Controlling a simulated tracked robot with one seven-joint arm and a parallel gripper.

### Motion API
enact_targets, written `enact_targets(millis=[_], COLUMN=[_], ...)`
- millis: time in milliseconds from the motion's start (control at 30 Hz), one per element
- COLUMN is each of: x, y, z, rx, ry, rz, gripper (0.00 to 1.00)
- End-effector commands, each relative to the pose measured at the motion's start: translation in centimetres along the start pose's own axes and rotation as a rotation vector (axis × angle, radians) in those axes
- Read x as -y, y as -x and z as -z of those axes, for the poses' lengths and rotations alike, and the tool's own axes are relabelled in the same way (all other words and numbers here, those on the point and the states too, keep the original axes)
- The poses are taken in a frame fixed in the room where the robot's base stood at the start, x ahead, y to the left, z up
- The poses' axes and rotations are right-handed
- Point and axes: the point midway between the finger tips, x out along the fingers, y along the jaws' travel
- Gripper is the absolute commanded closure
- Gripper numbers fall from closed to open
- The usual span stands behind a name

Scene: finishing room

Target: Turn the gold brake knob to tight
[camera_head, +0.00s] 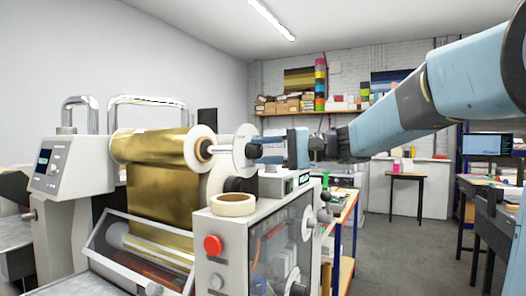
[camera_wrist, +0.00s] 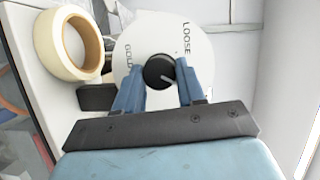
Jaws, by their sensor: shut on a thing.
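The gold brake knob (camera_wrist: 158,72) is a small black knob with a pale pointer line, in the middle of a white round dial (camera_wrist: 150,28). The dial reads GOLD at left and LOOSE at upper right; no TIGHT mark shows. The pointer line slants to the lower right. My gripper (camera_wrist: 160,78) has its two blue fingers on either side of the knob and is shut on it. In the head view my gripper (camera_head: 262,150) reaches in from the right to the white disc (camera_head: 244,150) at the end of the gold foil roll (camera_head: 158,147); the knob is hidden there.
A roll of cream tape (camera_head: 233,205) lies on the machine top just below the dial; it also shows in the wrist view (camera_wrist: 45,42). A red button (camera_head: 212,245) is on the machine's front. A dark block (camera_wrist: 95,97) sits beside my left finger.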

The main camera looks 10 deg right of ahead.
Motion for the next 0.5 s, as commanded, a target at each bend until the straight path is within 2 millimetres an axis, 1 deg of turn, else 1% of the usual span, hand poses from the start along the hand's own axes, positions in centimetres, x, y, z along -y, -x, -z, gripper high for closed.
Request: enact_targets(millis=[33, 200, 500], x=[-0.37, -0.49, -0.6], y=[0.18, 0.17, 0.15], z=[0.23, 0.25, 0.21], rx=[-0.005, -0.002, 0.003], ry=[-0.04, -0.144, -0.252], rz=[0.011, 0.052, 0.096], gripper=[0.91, 0.91, 0.92])
